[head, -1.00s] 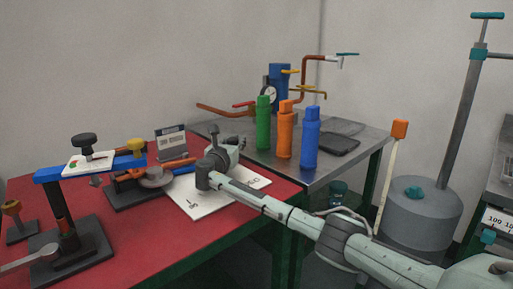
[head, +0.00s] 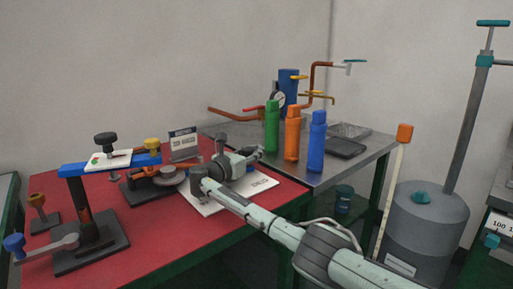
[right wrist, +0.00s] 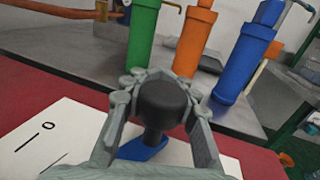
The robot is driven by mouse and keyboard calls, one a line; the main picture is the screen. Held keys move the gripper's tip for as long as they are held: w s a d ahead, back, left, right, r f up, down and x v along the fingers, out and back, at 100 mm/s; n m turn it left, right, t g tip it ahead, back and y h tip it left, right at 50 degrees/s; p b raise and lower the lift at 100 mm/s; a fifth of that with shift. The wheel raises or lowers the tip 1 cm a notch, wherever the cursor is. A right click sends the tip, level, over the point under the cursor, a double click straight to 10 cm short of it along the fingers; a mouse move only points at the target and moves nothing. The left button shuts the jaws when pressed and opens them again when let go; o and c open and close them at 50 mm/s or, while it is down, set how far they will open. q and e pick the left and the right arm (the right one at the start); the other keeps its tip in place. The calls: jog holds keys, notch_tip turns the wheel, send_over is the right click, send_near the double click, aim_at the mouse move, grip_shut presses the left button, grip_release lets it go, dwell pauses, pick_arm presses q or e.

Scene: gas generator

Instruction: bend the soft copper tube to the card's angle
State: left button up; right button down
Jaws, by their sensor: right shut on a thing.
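The bender (head: 158,180) stands on the red table, with a round grey disc and an orange-brown piece that looks like the copper tube (head: 165,171). My right gripper (head: 254,156) is at the right of the bender, above a white card (head: 205,206). In the right wrist view, my right gripper (right wrist: 160,88) is shut on an upright black knob (right wrist: 163,98) on a blue lever (right wrist: 143,149). The card (right wrist: 50,140) beneath shows a dark line and a 0. The tube's bend angle cannot be made out. My left gripper is out of view.
A blue-topped stand (head: 92,235) with a blue-knobbed crank is at the left. Green (head: 271,128), orange (head: 292,135) and blue (head: 317,142) cylinders stand on the grey metal table behind my gripper. A small sign (head: 183,143) stands behind the bender.

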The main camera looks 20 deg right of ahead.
dwell(0.3)
jog(key=c, duration=1.2)
grip_release()
jog(key=shift+o, duration=0.2)
jog(key=shift+s+a, duration=0.1)
jog(key=v, duration=1.2)
